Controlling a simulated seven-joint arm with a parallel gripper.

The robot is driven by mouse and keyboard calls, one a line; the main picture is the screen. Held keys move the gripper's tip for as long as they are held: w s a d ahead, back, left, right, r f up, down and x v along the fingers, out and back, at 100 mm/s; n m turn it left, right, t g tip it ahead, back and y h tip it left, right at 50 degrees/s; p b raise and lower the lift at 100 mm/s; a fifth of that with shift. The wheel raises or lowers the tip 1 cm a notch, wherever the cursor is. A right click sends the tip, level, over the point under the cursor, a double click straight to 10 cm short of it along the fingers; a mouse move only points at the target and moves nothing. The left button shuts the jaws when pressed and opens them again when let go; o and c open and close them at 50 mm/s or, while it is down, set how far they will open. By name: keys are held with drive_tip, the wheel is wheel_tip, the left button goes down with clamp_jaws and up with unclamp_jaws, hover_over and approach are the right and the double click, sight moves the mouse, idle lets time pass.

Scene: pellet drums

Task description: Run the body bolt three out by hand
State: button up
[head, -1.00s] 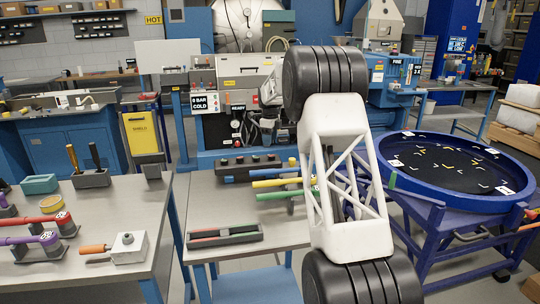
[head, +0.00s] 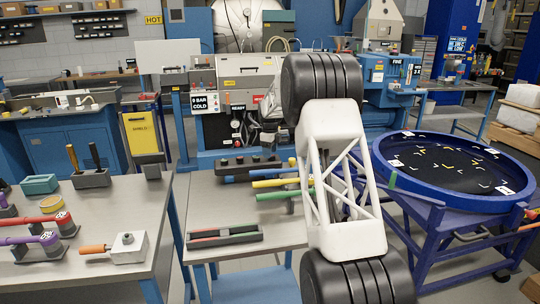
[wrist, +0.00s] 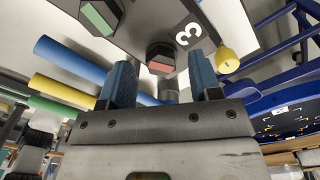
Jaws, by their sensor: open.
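In the wrist view a dark bolt head with a red face (wrist: 161,62) sits on a dark plate beside a white numeral 3 (wrist: 188,33). My gripper (wrist: 161,75) is open, its two blue-padded fingers apart on either side of the red-faced bolt in the picture. I cannot tell whether they touch it or how deep they reach. In the head view my white arm link hides much of the work area.
Blue (head: 250,176), yellow (head: 275,184) and green (head: 280,194) bars stick out over the grey bench (head: 225,190). A dark tray (head: 225,236) lies nearer. A round blue tub (head: 388,180) stands to the right. A left table (head: 140,215) holds tools.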

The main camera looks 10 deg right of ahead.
drive_tip(key=shift+f, duration=0.85)
drive_tip(key=c, duration=0.9)
